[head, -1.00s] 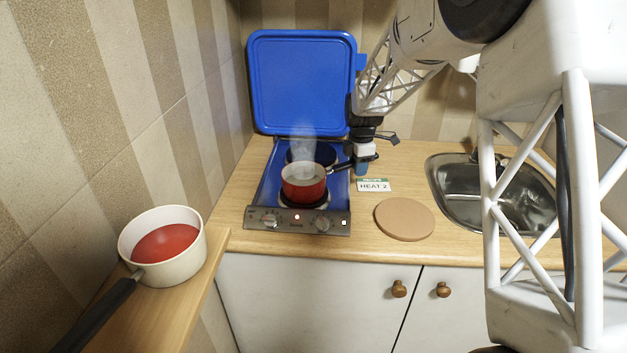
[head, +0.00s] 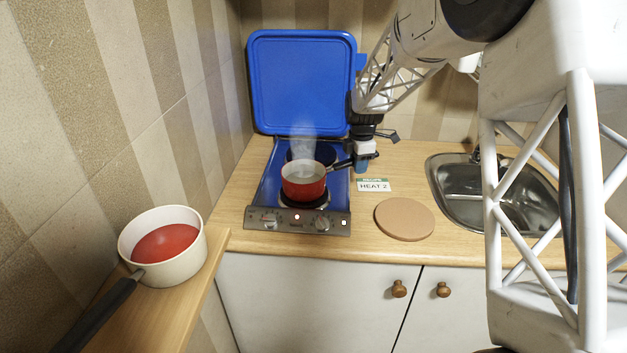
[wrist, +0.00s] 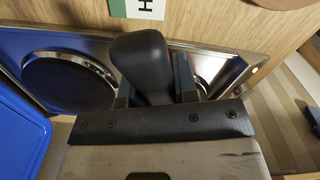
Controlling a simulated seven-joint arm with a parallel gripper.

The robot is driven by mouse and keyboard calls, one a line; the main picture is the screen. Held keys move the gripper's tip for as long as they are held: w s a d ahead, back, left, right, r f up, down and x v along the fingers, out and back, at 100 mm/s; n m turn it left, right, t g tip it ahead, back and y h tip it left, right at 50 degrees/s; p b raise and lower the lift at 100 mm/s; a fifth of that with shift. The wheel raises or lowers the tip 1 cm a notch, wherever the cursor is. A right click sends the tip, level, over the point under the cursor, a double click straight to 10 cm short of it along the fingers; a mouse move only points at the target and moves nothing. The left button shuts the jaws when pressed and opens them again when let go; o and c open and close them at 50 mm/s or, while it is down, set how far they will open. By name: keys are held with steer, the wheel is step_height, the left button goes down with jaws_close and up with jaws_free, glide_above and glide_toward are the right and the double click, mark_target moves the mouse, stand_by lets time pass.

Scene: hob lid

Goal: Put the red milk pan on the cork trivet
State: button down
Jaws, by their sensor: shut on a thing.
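The red milk pan (head: 303,186) sits on the front burner of the hob, with pale steam rising above it. Its dark handle (wrist: 143,66) points to the back right in the head view and lies between my fingers in the wrist view. My gripper (head: 361,159) is shut on the handle. In the wrist view my gripper (wrist: 155,88) hides most of the pan. The round cork trivet (head: 404,219) lies bare on the wooden counter, to the right of the hob.
The blue hob lid (head: 302,82) stands open behind the hob. A steel sink (head: 490,190) is at the right. A cream pan (head: 163,246) with red contents stands on the left ledge.

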steer(key=shift+r, duration=1.35)
steer(key=shift+r, duration=1)
steer(key=w+d+n, duration=0.2)
steer(key=d+n, duration=0.6)
steer(key=d, duration=1.3)
steer(key=shift+w+d+f, duration=0.1)
steer(key=shift+d+f, duration=0.15)
steer(key=shift+f, duration=1.3)
steer(key=shift+d+f, duration=0.2)
steer(key=shift+f, duration=1.6)
steer(key=c, duration=0.8)
jaws_free()
